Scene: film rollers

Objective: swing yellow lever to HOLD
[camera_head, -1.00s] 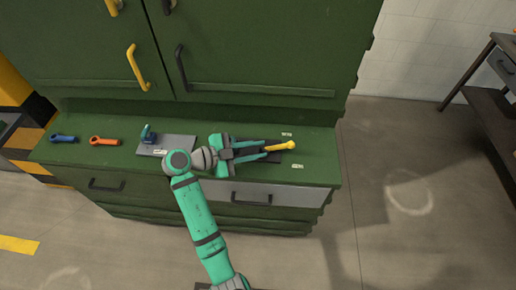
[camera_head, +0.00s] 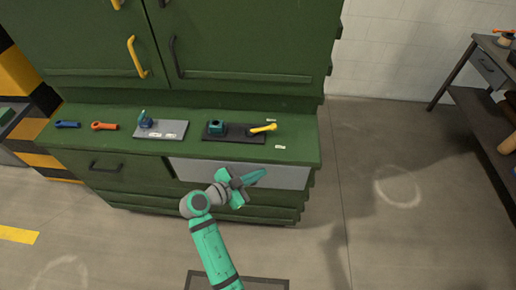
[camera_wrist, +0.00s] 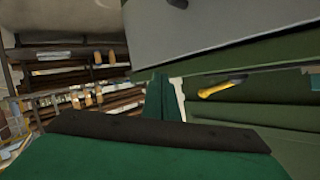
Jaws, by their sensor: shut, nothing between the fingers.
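The yellow lever (camera_head: 264,128) lies on a dark plate (camera_head: 242,138) on the green cabinet's counter. It points right and slightly up, its free end between two small white labels (camera_head: 271,120) (camera_head: 279,147). Their writing is too small to read. A teal block (camera_head: 216,127) stands on the plate's left part. My gripper (camera_head: 262,174) is shut and empty, in front of the grey drawer front and below the counter edge in the picture, apart from the lever. In the wrist view, its teal fingers (camera_wrist: 163,98) show, with a yellow piece, apparently the lever (camera_wrist: 222,88), to their right.
A grey plate with a blue piece (camera_head: 147,122) is left of the dark plate. Orange (camera_head: 104,126) and blue (camera_head: 67,124) handles lie further left. Yellow and black door handles (camera_head: 137,58) stand above. Floor right of the cabinet is open.

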